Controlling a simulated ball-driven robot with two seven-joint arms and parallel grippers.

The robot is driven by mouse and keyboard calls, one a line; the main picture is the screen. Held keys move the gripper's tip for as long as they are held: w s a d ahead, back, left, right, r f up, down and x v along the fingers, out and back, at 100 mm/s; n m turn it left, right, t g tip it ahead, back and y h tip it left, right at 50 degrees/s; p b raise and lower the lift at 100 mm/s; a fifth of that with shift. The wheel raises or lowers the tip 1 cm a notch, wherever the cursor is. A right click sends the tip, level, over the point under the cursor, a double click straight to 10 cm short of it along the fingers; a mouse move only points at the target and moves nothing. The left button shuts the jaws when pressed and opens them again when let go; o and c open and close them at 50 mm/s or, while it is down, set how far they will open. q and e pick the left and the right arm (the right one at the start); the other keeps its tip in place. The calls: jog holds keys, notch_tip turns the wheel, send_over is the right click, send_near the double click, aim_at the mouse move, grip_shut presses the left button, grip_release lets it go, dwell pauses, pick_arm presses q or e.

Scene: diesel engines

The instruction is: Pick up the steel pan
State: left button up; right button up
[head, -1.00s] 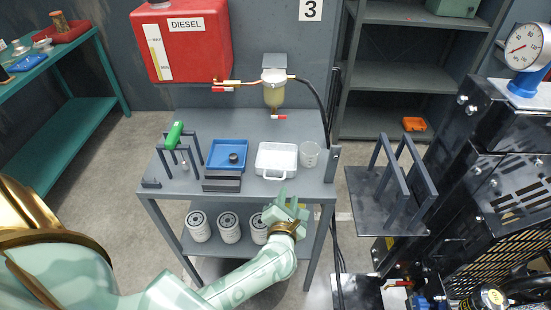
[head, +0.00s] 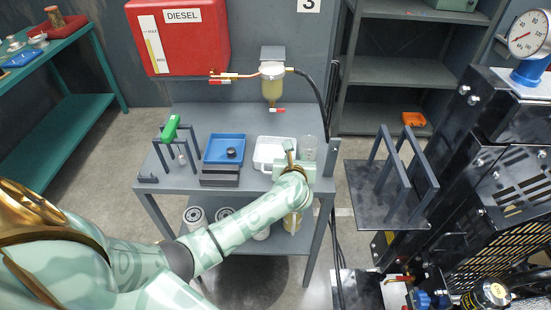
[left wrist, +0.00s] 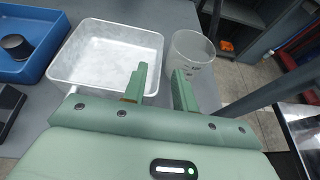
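The steel pan (head: 264,153) is a pale, shallow rectangular tray on the grey bench, between a blue tray and a clear beaker. It also shows in the left wrist view (left wrist: 105,52), empty. My left gripper (head: 294,158) is at the pan's near right corner. In the left wrist view its two fingers (left wrist: 160,78) are apart with nothing held between them. The left finger overlaps the pan's right part and the right finger is in front of the beaker. The gripper hides the pan's near right part. I cannot tell whether it touches the pan. My right gripper is out of view.
The beaker (head: 309,147) stands close right of the pan. The blue tray (head: 218,157) with a dark round piece is left, with a dark block (head: 220,180) before it. A fuel filter bowl (head: 273,85) hangs behind. The bench (head: 245,118) is clear at the back.

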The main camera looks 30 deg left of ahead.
pick_arm(q)
jog(key=b+x, duration=0.1)
jog(key=x, duration=0.3)
jog(key=shift+w+a+r, duration=0.1)
jog(key=shift+w, duration=0.05)
jog(key=shift+r, duration=0.1)
jog(key=shift+c, duration=0.3)
grip_shut()
dwell(0.8)
